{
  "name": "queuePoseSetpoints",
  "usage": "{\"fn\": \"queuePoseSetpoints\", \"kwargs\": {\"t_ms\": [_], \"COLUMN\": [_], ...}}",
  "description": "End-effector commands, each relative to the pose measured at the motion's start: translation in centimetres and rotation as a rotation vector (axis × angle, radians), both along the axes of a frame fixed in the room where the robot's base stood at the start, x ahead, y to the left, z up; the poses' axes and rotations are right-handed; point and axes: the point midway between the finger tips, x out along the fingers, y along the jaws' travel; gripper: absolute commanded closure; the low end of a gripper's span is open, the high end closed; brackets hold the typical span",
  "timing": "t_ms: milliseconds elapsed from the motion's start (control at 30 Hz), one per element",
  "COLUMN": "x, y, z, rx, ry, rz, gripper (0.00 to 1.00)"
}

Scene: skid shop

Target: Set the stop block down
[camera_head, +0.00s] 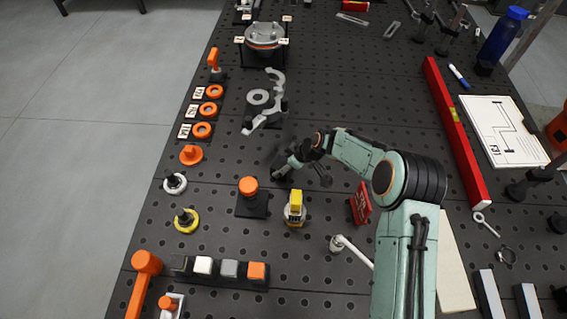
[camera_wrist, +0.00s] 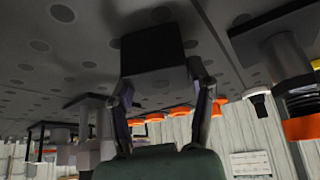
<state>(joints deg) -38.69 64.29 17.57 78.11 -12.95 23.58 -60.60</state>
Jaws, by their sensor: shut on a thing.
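The stop block (camera_wrist: 152,52) is a dark, box-shaped piece held between the two fingers of my gripper (camera_wrist: 161,80) in the wrist view. In the head view my gripper (camera_head: 296,162) is low over the middle of the black perforated table, and the dark block (camera_head: 281,168) shows at its left end. The block is close to the tabletop with a dark shadow beside it; I cannot tell whether it touches. The gripper hides part of the block.
An orange-topped post on a dark base (camera_head: 249,195) and a yellow-topped part (camera_head: 295,206) stand in front of the gripper. A grey metal bracket (camera_head: 268,108) lies behind it. A red sign (camera_head: 361,203) stands to the right. Bare table (camera_head: 350,95) lies behind.

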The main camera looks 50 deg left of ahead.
Motion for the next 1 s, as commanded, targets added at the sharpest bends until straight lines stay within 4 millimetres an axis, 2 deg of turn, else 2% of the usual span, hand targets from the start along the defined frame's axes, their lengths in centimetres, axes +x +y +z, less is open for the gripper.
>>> {"fn": "queuePoseSetpoints", "kwargs": {"t_ms": [167,200,233,267,567,667,767,1000], "x": [0.0,0.0,0.0,0.0,0.0,0.1,0.4,1.4], "y": [0.0,0.0,0.0,0.0,0.0,-0.2,-0.9,-3.7], "z": [-0.2,-0.2,-0.2,-0.2,-0.2,0.4,1.7,6.5], "rx": [0.001,0.0,0.0,0.0,0.0,0.0,0.0,0.002], "ry": [0.0,0.0,0.0,0.0,0.0,0.0,-0.002,-0.004], "rz": [0.0,-0.001,-0.001,-0.001,-0.001,0.0,-0.002,-0.003], "gripper": [0.87,0.33,0.24,0.2,0.2,0.2,0.2,0.2]}}
